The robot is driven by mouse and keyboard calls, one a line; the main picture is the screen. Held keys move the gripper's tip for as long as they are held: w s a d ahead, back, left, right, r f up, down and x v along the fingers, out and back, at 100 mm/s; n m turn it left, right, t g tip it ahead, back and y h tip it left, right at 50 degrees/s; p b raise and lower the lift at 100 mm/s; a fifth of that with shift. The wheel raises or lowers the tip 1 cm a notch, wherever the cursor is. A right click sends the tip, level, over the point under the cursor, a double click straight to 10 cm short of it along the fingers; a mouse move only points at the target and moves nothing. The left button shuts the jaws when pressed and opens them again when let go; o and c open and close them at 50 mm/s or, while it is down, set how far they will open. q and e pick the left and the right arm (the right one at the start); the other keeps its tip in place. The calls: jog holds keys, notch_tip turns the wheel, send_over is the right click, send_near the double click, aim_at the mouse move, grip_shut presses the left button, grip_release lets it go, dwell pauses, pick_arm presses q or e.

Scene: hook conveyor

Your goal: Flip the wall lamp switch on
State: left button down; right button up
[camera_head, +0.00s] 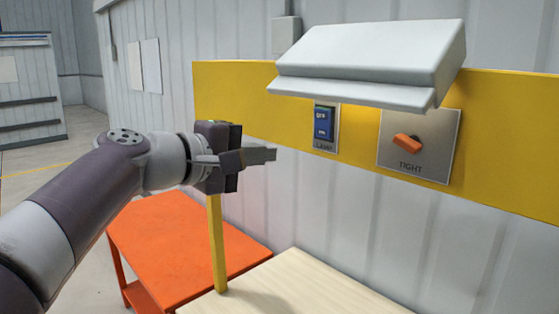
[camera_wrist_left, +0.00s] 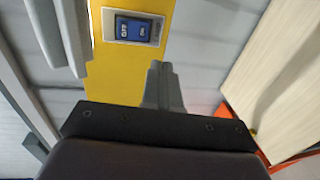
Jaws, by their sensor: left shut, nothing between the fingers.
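The lamp switch (camera_head: 324,122) is a blue rocker with OFF and ON markings on a small grey plate labelled LAMP, set on the yellow wall band. It also shows in the left wrist view (camera_wrist_left: 133,28), above the fingertips. My left gripper (camera_head: 272,154) is shut and empty, to the left of the switch and a little lower in the head view. Its closed fingers (camera_wrist_left: 157,68) point toward the wall and stand apart from the switch in the picture. Which side of the rocker is pressed in, I cannot tell. My right gripper is not in view.
A grey lamp housing (camera_head: 370,55) juts out above the switch. A plate with an orange knob labelled TIGHT (camera_head: 419,147) is to the right. Below are an orange table (camera_head: 175,240), a pale wooden top (camera_head: 300,285) and a yellow post (camera_head: 216,245).

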pick_arm(q)
jog(key=s+a+f+m+g+y+b, duration=0.15)
jog(key=a+f+y, duration=0.3)
jog(key=f, duration=0.95)
jog(key=a+f+m+g+y, duration=0.15)
jog(key=a+f+y, duration=0.35)
jog(key=f, duration=0.8)
jog(key=s+a+f+m+g+y, duration=0.1)
jog(key=s+a+f+m+g, duration=0.1)
jog(key=s+f, duration=0.6)
jog(key=s+a+f+m+g+y+b, duration=0.1)
jog(key=s+f+m+g, duration=0.3)
jog(key=s+f, duration=0.5)
notch_tip(320, 180, down, 6)
jog(key=shift+a+r+g, duration=0.25)
jog(key=shift+a+g, duration=0.1)
jog(key=shift+g, duration=0.15)
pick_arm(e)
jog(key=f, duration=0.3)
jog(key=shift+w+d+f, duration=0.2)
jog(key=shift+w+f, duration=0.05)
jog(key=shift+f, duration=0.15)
